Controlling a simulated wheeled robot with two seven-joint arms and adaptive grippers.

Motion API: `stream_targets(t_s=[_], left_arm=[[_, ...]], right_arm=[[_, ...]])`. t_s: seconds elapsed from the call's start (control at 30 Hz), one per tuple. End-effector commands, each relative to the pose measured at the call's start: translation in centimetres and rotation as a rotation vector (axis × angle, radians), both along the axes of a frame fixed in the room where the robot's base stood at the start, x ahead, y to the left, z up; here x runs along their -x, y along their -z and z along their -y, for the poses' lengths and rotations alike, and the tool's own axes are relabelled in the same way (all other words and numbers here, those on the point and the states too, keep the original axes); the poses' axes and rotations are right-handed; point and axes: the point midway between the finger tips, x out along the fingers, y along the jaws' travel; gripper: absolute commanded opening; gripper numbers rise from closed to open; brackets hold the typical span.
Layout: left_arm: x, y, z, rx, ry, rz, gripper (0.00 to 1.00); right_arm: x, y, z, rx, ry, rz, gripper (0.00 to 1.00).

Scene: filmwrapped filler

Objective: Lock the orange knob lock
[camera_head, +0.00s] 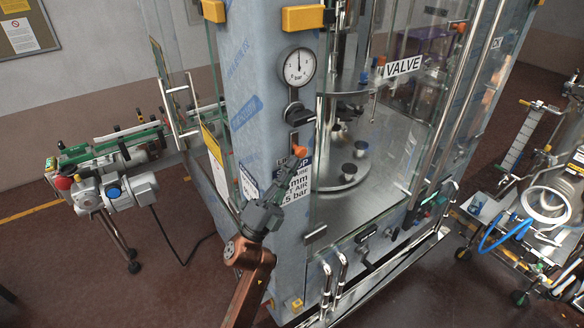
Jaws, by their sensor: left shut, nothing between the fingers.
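The orange knob (300,151) is small and round and sits on the front of the blue film-wrapped column, below a black valve handle (297,114). My left gripper (291,163) comes up from the bottom on its brown arm. Its fingers are shut and empty, with the tips just below the orange knob. I cannot tell whether the tips touch the knob. The gripper covers part of a printed label (298,187) on the column. My right gripper is out of view.
A pressure gauge (299,66) sits above the black handle. Glass doors with steel bars and a VALVE sign (403,66) stand to the right. A conveyor with a motor (117,188) is at the left. A cart with hoses (545,205) stands at the far right.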

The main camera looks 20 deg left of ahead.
Motion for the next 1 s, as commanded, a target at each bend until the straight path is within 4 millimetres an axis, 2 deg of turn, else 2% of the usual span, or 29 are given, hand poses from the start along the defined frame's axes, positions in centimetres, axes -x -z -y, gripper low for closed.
stream_targets(t_s=[0.17,0.27,0.47,0.7,1.0], left_arm=[[0.3,0.7,-0.2,-0.001,0.001,-0.001,0.00],[0.9,1.9,-0.5,-0.001,0.001,-0.002,0.00],[3.3,5.2,-1.8,-0.001,0.004,-0.003,0.00],[6.2,8.4,-2.8,-0.001,0.015,-0.003,0.00],[7.9,9.8,-3.7,0.000,0.014,0.000,0.00]], right_arm=[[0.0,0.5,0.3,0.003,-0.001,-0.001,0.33],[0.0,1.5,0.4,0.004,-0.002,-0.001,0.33],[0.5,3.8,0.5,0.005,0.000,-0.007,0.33],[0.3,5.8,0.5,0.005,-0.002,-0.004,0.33],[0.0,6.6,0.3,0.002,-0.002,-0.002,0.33]])
